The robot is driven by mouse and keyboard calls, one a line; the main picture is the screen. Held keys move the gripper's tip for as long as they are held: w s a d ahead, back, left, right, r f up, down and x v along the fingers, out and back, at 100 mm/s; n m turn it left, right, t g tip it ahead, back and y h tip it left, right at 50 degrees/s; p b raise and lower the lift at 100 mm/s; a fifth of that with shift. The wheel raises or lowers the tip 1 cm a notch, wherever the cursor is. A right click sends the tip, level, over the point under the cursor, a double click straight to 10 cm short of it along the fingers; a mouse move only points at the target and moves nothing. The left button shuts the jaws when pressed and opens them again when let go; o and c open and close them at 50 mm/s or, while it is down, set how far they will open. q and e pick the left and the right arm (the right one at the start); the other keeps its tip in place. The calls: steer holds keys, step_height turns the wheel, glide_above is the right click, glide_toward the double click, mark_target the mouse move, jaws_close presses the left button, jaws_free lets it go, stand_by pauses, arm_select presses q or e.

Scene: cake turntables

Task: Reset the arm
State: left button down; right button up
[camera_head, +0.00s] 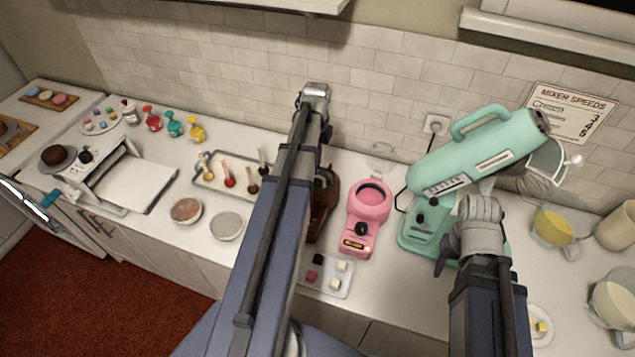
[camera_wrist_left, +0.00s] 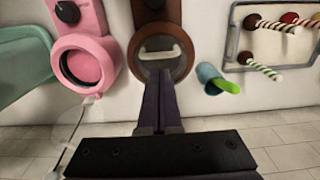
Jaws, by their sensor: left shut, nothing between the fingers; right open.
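My left arm (camera_head: 268,220) reaches up across the middle of the head view, its wrist end high in front of the tiled wall. My left gripper (camera_wrist_left: 166,76) is shut and empty in the left wrist view; its fingers overlap a brown machine (camera_wrist_left: 160,45) there, and I cannot tell the gap between them. In the head view the arm hides most of that gripper. My right gripper (camera_head: 470,252) is open over the counter, in front of the mint stand mixer (camera_head: 470,160). One dark finger shows left of the wrist; the rest is largely hidden.
A pink machine (camera_head: 368,210) stands between my arms, with a small tray of cubes (camera_head: 327,288) in front. A tray of dipped sticks (camera_head: 212,183) and two round bowls lie left of my left arm. Bowls and a yellow-filled jug (camera_head: 553,228) crowd the right.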

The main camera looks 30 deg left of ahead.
arm_select(q)
step_height(320, 180, up, 2)
steer(key=shift+p, duration=0.65)
steer(key=s+d+f+m+b, duration=0.1)
steer(key=d+f+b, duration=0.2)
steer(key=d, duration=0.3)
steer(key=s+d+f+m+b, duration=0.1)
steer(key=d+f+b, duration=0.2)
steer(key=d, duration=0.4)
steer(key=s+d+f+m+b, duration=0.1)
steer(key=s+d+f+b, duration=0.1)
steer(key=d, duration=0.5)
steer(key=shift+f+b, duration=0.65)
steer(key=s+d+f+m+b, duration=0.1)
steer(key=s+d+f+b, duration=0.2)
steer(key=d, duration=0.4)
steer(key=s+d+f+m+y+b, duration=0.1)
steer(key=s+d+f+m+b, duration=0.1)
steer(key=s+d, duration=0.4)
steer(key=shift+s+d+f+b, duration=0.2)
steer(key=shift+d+f+b, duration=0.2)
steer(key=shift+f+b, duration=0.4)
